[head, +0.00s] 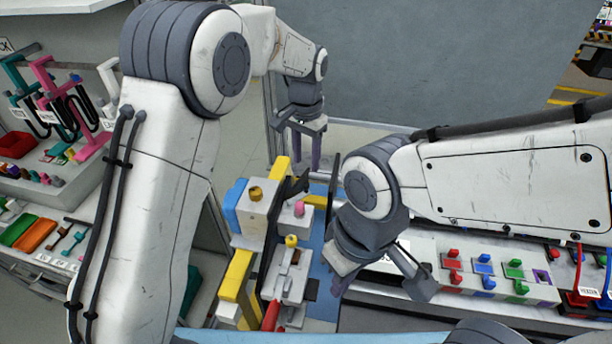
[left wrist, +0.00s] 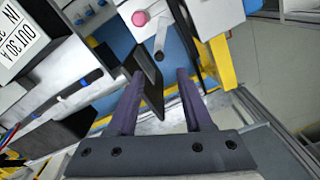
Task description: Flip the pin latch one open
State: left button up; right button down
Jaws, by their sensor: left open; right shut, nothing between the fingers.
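The dashboard module (head: 262,215) stands in the middle of the head view, with white blocks, yellow bars and several small knobs. A pink knob (head: 299,208) on it also shows in the left wrist view (left wrist: 140,18). I cannot tell which part is pin latch one. My left gripper (head: 306,158) is open at the module's far end. In the left wrist view, a dark plate (left wrist: 151,72) appears beside one finger of the left gripper (left wrist: 163,95); contact is unclear. My right gripper (head: 341,285) is shut and empty at the module's right side.
A bench of coloured switches (head: 485,273) lies to the right. Shelves at left hold hooked racks (head: 60,105) and coloured trays (head: 36,234). A grey panel (head: 430,65) stands behind. My arms cover part of the module.

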pick_arm(q)
jog(key=shift+r, duration=1.25)
jog(key=s+d+b, duration=0.1)
jog(key=s+b, duration=0.2)
jog(key=s, duration=1.3)
jog(key=s+a+f, duration=0.2)
jog(key=s, duration=0.5)
jog(key=s+a+f+h+b, duration=0.1)
jog(key=s+a+f, duration=0.1)
jog(key=s, duration=0.6)
jog(key=shift+s+a+f, duration=0.15)
jog(key=shift+s+a, duration=0.15)
jog(key=shift+a, duration=0.1)
